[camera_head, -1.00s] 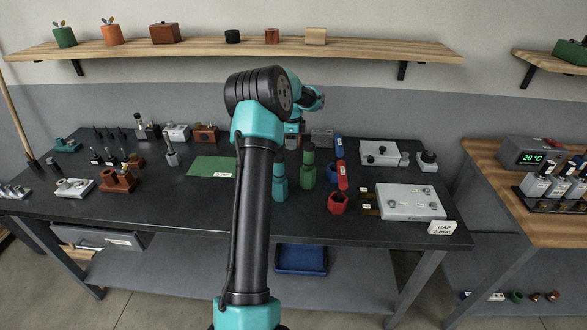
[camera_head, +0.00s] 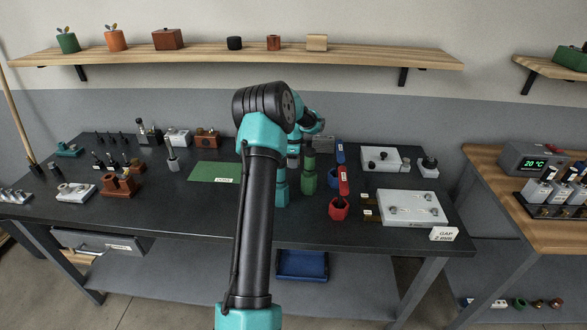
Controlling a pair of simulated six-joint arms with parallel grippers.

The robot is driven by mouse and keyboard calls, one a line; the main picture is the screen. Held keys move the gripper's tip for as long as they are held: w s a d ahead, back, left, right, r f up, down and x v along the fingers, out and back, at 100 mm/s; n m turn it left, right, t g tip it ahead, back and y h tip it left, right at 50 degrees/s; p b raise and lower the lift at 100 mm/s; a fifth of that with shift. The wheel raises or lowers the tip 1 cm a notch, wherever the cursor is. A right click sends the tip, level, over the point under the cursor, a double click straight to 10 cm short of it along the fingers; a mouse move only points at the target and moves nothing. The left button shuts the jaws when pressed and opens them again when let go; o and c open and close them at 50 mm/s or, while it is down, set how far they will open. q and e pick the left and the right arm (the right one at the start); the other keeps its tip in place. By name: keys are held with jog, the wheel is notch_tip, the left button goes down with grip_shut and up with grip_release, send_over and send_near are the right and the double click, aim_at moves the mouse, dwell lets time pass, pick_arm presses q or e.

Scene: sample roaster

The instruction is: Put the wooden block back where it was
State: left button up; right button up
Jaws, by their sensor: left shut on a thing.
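My left arm rises through the middle of the head view and bends over the dark workbench (camera_head: 150,214). A pale wooden block (camera_head: 317,42) sits on the wall shelf (camera_head: 200,58), well apart from the gripper. I cannot tell whether this is the task's block. My right gripper is not in view.
Red (camera_head: 340,205) and blue (camera_head: 339,155) holders stand to the right, near a grey plate (camera_head: 410,207). A green mat (camera_head: 205,172) lies clear to the left. Several small tools and stands fill the bench's left side.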

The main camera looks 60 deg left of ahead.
aim_at(294, 173)
pick_arm(q)
jog(key=shift+f, duration=1.85)
jog(key=shift+f, duration=0.15)
jog(key=o, duration=0.9)
notch_tip(294, 173, up, 12)
jog(key=shift+r, duration=0.2)
